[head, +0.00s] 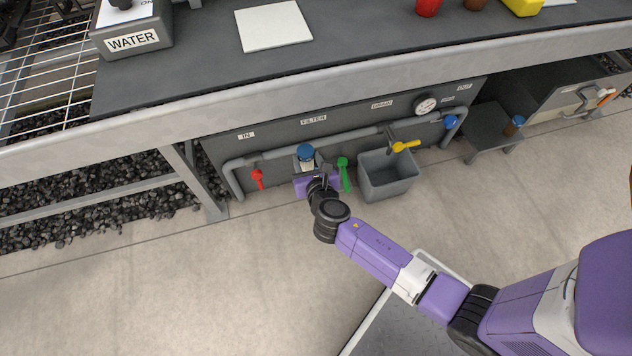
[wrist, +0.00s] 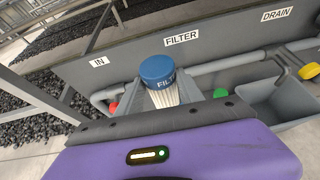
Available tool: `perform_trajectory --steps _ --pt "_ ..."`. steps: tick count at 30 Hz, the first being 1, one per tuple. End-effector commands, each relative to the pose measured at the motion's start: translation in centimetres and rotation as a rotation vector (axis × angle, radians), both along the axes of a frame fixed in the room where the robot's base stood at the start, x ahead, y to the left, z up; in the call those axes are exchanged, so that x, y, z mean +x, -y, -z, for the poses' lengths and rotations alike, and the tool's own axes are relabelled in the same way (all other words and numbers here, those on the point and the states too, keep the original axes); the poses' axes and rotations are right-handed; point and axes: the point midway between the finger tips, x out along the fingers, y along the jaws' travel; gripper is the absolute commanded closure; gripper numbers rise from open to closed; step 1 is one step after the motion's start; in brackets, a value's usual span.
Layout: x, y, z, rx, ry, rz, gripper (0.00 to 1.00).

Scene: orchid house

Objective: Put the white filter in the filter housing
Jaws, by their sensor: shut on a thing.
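The white filter shows in the wrist view as white pleats (wrist: 165,97) under a round blue cap (wrist: 160,69) with lettering on it. In the head view its blue cap (head: 306,151) is in front of the pipe, below the FILTER label (head: 314,119). My gripper (head: 312,178) is shut on the filter; grey fingers flank the pleats in the wrist view. The filter looks upright. The filter's lower end is hidden by my gripper. The filter housing cannot be made out; the area below the filter is hidden, so I cannot tell whether they touch.
A grey pipe (head: 270,154) runs along the dark panel. A red valve handle (head: 258,178) is left of my gripper, a green one (head: 344,172) right. A yellow handle (head: 404,146) is above a grey bin (head: 388,184). A brown, blue-topped cylinder (head: 514,125) stands on a low table (head: 483,132).

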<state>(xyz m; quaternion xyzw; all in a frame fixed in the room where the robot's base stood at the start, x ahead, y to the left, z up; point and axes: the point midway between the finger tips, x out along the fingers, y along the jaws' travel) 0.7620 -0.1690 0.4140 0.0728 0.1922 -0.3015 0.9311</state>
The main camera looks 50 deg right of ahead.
Motion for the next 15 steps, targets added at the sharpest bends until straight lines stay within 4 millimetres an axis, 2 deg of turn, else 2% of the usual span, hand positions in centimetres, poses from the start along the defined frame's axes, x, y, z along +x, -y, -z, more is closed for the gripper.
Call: perform_trajectory --steps 1,7,12,15 --pt "0.3 1.2 -0.1 -0.002 0.002 0.031 1.00" --pt "1.1 4.5 0.3 -0.018 0.006 0.098 1.00" --pt "1.4 5.8 0.6 -0.026 0.005 0.119 1.00" --pt "1.4 6.1 1.7 -0.028 0.004 0.122 1.00"
